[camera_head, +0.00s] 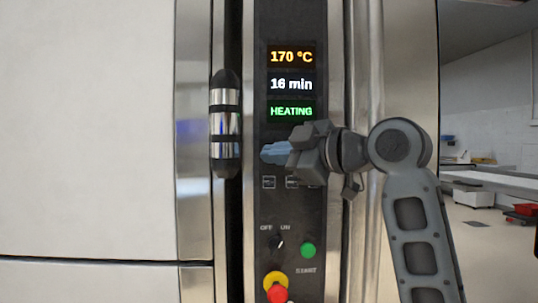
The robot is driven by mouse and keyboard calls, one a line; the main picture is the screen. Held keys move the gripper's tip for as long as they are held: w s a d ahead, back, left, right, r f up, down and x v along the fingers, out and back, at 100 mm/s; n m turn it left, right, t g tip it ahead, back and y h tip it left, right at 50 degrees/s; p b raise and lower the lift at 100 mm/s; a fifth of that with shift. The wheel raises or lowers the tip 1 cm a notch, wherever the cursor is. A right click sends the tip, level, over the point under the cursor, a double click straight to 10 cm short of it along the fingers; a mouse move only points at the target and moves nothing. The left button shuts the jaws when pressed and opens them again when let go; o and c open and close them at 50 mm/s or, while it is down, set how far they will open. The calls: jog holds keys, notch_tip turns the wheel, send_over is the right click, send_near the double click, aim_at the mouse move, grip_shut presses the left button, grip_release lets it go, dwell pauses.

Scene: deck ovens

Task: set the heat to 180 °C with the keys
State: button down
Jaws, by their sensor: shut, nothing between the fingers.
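The oven's control panel (290,205) is a dark upright strip. Its top display (291,57) reads 170 °C in orange. Below it are a 16 min display (291,84) and a green HEATING display (291,111). My gripper (266,153) is shut and empty, its bluish fingers in front of the panel just under the HEATING display. The gripper hides the part of the panel behind it. A row of small square keys (268,182) shows just below the fingers. I cannot tell whether the fingertips touch the panel.
A black and chrome handle (225,125) stands left of the panel, close to the fingertips. Lower down are an OFF/ON switch (280,244), a green START button (308,250) and a red and yellow stop button (277,288). Open room with a bench lies at the right.

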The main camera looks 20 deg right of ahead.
jog(key=shift+w, duration=0.1)
jog(key=shift+w+d, duration=0.15)
jog(key=shift+w, duration=0.2)
jog(key=shift+w+d, duration=0.1)
jog(key=shift+w, duration=0.25)
dwell(0.9)
jog(key=shift+s, duration=0.1)
jog(key=shift+s+a, duration=0.25)
jog(key=shift+s, duration=0.45)
jog(key=s, duration=0.1)
jog(key=s+a, duration=0.1)
jog(key=s, duration=0.2)
jog(key=shift+s+a, duration=0.25)
jog(key=shift+s, duration=0.1)
dwell(0.6)
